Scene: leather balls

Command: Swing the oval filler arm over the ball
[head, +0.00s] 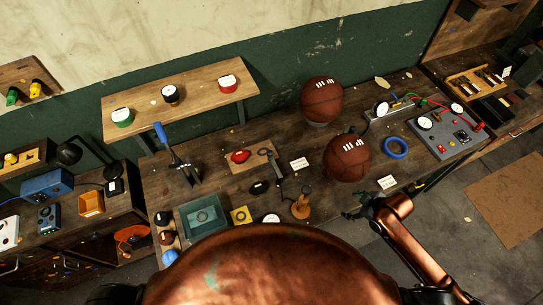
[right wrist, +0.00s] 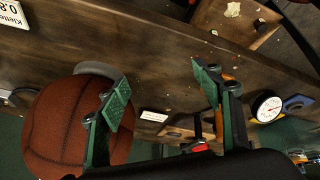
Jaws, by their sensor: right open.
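Two brown leather balls with white marks stand on the bench: a rear ball (head: 321,99) and a front ball (head: 348,160). A dark jointed arm (head: 275,168) stands left of the front ball, by a small board with a red piece; I take it for the filler arm, but its oval shape is not clear. My right gripper (head: 361,205) is open and empty, just in front of the front ball. In the right wrist view, a brown ball (right wrist: 55,125) is at the left, partly behind one finger of my right gripper (right wrist: 162,92). My left gripper is not in view.
A wooden stamp-like tool (head: 301,204) stands left of my right gripper. A blue ring (head: 395,148) and a grey gauge panel (head: 445,135) lie to the right. A green tray (head: 204,216) is at the left. White cards lie near the balls.

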